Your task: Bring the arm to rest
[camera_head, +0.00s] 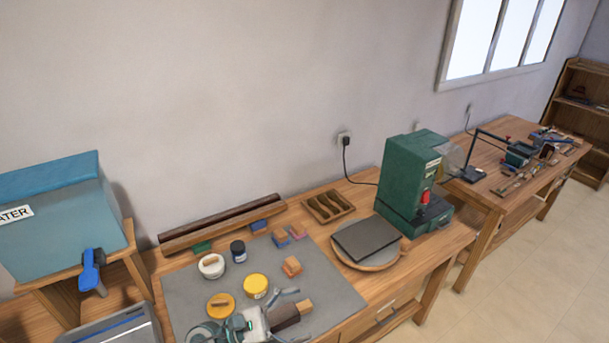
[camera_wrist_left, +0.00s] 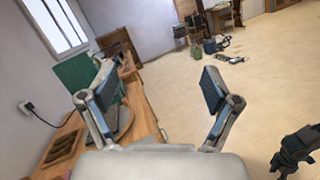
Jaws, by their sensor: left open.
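My left gripper (camera_head: 292,316) comes in at the bottom of the head view, over the front of the grey mat. Its two fingers are spread. A dark brown block with a lighter wooden end (camera_head: 287,316) shows between or below the fingers, and I cannot tell whether they touch it. In the left wrist view the gripper (camera_wrist_left: 160,92) is open, with blue pads far apart and nothing between them. My right gripper cannot be made out in the head view.
The grey mat (camera_head: 310,270) holds jars, a yellow tin (camera_head: 255,286) and small blocks. A turntable with a dark slab (camera_head: 366,238) and a green machine (camera_head: 411,183) stand to the right. A blue water tank (camera_head: 70,215) is at left. Open floor (camera_head: 500,290) lies beyond the bench.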

